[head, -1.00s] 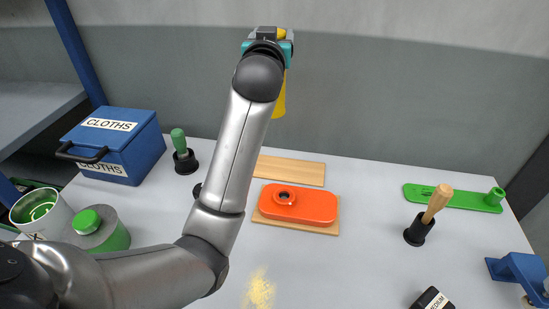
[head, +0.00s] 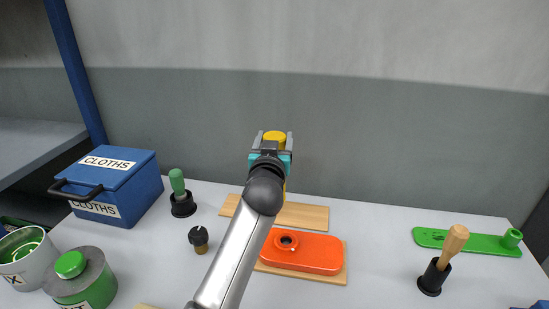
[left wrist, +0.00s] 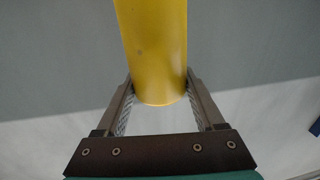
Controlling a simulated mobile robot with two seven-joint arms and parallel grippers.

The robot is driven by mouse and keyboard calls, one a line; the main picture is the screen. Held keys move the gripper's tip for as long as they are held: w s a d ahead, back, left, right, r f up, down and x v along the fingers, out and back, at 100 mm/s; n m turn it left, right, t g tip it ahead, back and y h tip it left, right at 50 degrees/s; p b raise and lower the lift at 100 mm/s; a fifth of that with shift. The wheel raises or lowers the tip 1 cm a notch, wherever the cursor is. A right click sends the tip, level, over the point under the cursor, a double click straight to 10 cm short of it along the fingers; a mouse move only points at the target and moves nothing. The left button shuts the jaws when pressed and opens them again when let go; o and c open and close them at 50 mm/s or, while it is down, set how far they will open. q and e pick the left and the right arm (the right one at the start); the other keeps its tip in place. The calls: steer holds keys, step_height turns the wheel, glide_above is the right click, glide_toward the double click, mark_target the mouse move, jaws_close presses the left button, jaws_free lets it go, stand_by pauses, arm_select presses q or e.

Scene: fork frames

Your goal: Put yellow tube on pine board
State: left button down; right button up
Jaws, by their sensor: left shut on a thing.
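The yellow tube (head: 274,135) is held upright in my left gripper (head: 271,143), which is shut on it. In the left wrist view the tube (left wrist: 155,50) stands between the two fingers. A bare pine-coloured board (head: 308,217) lies flat at the back of the table, below the gripper in the head view. My forearm hides part of the board and most of the tube's lower end. Whether the tube touches the board I cannot tell. My right gripper is not in view.
An orange block with a round socket (head: 315,254) sits on another wooden board (head: 335,276) in front. A dark knob (head: 199,237) and a green-handled tool (head: 179,190) stand left, near the blue cloths box (head: 120,183). A wooden-handled tool (head: 445,260) and green plate (head: 470,243) are right.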

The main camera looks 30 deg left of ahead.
arm_select(q)
steer(key=shift+f+b, duration=0.5)
steer(key=shift+f, duration=1.5)
steer(key=shift+f, duration=0.2)
jaws_free()
steer(key=p+v, duration=0.1)
steer(key=v, duration=1.1)
steer(key=shift+r, duration=0.2)
